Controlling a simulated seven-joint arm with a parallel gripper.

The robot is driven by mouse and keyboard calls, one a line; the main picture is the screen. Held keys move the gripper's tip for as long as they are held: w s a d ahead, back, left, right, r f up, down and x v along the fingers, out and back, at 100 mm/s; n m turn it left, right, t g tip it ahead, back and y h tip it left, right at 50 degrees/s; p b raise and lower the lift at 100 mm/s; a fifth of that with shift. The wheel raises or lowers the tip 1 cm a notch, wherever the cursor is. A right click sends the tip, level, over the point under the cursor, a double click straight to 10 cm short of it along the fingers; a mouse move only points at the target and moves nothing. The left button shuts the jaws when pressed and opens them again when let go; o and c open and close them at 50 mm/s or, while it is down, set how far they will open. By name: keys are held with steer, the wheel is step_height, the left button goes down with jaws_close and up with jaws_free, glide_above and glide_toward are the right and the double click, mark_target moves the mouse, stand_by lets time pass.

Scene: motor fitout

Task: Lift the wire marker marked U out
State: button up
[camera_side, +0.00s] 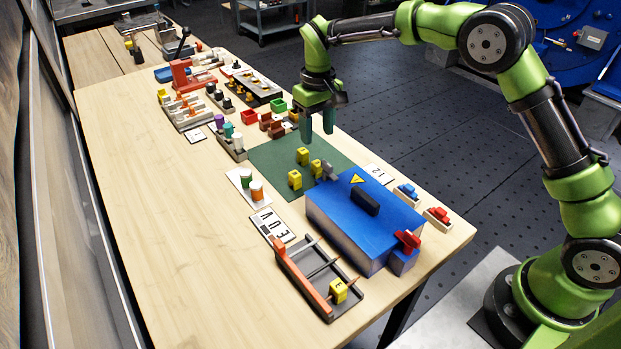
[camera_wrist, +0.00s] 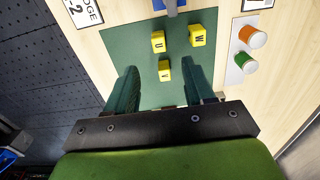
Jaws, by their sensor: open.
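Three yellow wire markers lie on the dark green mat (camera_side: 262,156). The nearest one to my gripper (camera_side: 302,156) shows in the wrist view (camera_wrist: 164,70) between and beyond my fingertips; its small letter looks like U. A second marker (camera_side: 316,167) is close to the blue motor, also seen in the wrist view (camera_wrist: 158,40); its letter is unclear. A third (camera_side: 295,179) lies apart, at right in the wrist view (camera_wrist: 197,35), its letter like M or W. My gripper (camera_side: 318,132) is open, pointing down above the mat, holding nothing.
The blue motor housing (camera_side: 350,220) stands beside the mat. A dark rack (camera_side: 318,268) holds a yellow marker (camera_side: 338,290) lettered E, by a lettered card (camera_side: 272,226). Orange and green capped pieces (camera_side: 257,190) stand left of the mat. Several blocks and trays fill the back.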

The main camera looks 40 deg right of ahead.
mark_target(317, 163)
step_height(317, 163, down, 9)
steer(key=shift+d, duration=0.1)
stand_by(0.4)
steer(key=shift+c, duration=0.4)
jaws_close()
